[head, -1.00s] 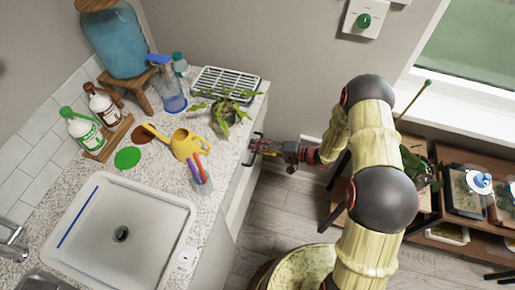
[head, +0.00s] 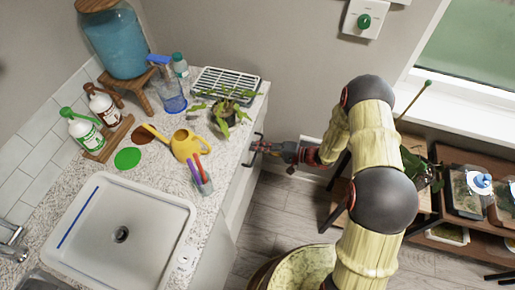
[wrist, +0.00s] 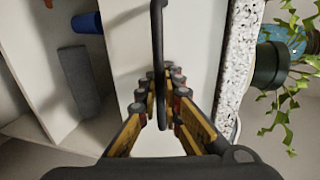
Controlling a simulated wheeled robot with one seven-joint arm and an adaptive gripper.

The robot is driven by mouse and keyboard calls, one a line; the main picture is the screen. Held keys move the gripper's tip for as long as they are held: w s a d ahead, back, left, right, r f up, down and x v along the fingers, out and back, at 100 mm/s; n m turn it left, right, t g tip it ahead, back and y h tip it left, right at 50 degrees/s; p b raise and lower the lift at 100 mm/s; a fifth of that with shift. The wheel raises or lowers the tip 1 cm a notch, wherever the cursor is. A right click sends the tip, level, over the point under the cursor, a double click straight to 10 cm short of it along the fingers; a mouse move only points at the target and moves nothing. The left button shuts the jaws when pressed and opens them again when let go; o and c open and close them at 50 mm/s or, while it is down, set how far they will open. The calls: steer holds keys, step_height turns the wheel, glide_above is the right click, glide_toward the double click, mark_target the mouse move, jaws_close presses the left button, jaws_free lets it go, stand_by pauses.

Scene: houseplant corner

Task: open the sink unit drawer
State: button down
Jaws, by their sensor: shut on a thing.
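The sink unit drawer has a plain white front (wrist: 193,70), seen close up in the wrist view beneath the speckled countertop. A dark bar handle (wrist: 158,45) stands out from it. My gripper (wrist: 160,105) has its yellow and black fingers on both sides of this bar and is shut on it. In the head view my gripper (head: 268,150) is at the side of the unit, below the counter edge, with the handle (head: 254,148) at its fingertips. No gap around the drawer front is clearly visible.
The countertop (head: 225,172) carries a sink, a yellow watering can (head: 187,145), bottles and a potted plant (head: 226,107) near the edge above the handle. An open compartment with a blue object (wrist: 87,23) and a grey block (wrist: 78,80) lies beside the drawer front. Floor (head: 275,205) before the unit is clear.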

steer(key=shift+d, duration=0.1)
stand_by(0.3)
steer(key=f+b+v, duration=0.1)
steer(key=f+v, duration=0.2)
steer(key=v, duration=1.1)
steer(key=shift+d+b, duration=0.25)
steer(key=shift+b, duration=0.1)
steer(key=shift+s, duration=0.1)
steer(key=c, duration=2)
jaws_free()
